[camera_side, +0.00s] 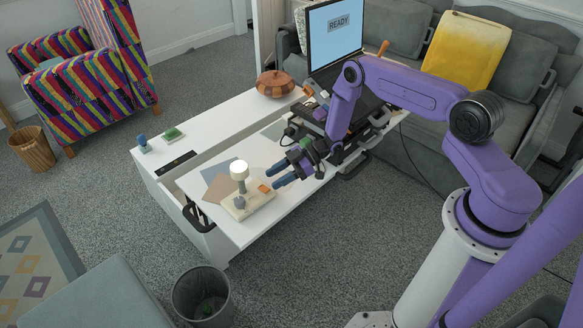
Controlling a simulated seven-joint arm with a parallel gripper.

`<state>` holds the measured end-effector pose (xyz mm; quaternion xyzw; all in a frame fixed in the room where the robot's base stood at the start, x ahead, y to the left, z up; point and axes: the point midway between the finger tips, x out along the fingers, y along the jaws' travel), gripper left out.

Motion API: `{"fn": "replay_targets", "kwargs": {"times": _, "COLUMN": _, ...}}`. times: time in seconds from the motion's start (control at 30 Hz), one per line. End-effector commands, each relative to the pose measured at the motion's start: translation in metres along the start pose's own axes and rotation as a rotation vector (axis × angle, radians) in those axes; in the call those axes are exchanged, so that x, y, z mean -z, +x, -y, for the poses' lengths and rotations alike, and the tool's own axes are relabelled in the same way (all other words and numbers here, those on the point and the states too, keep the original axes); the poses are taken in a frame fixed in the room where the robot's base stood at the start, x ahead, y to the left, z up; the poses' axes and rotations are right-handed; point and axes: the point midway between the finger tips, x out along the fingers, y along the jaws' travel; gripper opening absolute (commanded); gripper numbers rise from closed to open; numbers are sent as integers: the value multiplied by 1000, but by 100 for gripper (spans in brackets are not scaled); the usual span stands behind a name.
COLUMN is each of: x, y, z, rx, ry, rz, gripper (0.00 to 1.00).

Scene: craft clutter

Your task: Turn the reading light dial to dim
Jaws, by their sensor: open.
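The reading light (239,171) has a round white head on a short stem. Its cream base (262,197) sits on the white table near the front corner. A grey knob (240,203), seemingly the dial, stands on the near-left part of the base, and an orange piece sits at its right. The dial's setting is too small to read. My gripper (277,175) is open and empty, with two blue fingers pointing left. In the picture it lies just right of the light's head and above the base, apart from the knob.
A laptop (337,33) reading READY stands behind my arm.

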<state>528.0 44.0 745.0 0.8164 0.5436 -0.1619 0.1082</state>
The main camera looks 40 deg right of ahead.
Motion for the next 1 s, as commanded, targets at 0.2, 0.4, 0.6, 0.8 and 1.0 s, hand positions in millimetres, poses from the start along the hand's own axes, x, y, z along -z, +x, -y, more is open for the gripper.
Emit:
{"fn": "replay_targets", "kwargs": {"times": 0.2, "x": 0, "y": -36, "z": -1, "rx": -3, "ry": -1, "rz": -1, "gripper": 47}}
{"fn": "replay_targets", "kwargs": {"times": 0.4, "x": 0, "y": -50, "z": 0, "rx": -1, "ry": 0, "rz": -1, "gripper": 47}}
{"fn": "replay_targets", "kwargs": {"times": 0.6, "x": 0, "y": -52, "z": 0, "rx": 0, "ry": -1, "rz": -1, "gripper": 47}}
{"fn": "replay_targets", "kwargs": {"times": 0.8, "x": 3, "y": -52, "z": -1, "rx": -1, "ry": -2, "rz": -1, "gripper": 62}}
{"fn": "replay_targets", "kwargs": {"times": 1.0, "x": 37, "y": -66, "z": -2, "rx": -2, "ry": -4, "rz": -1, "gripper": 62}}
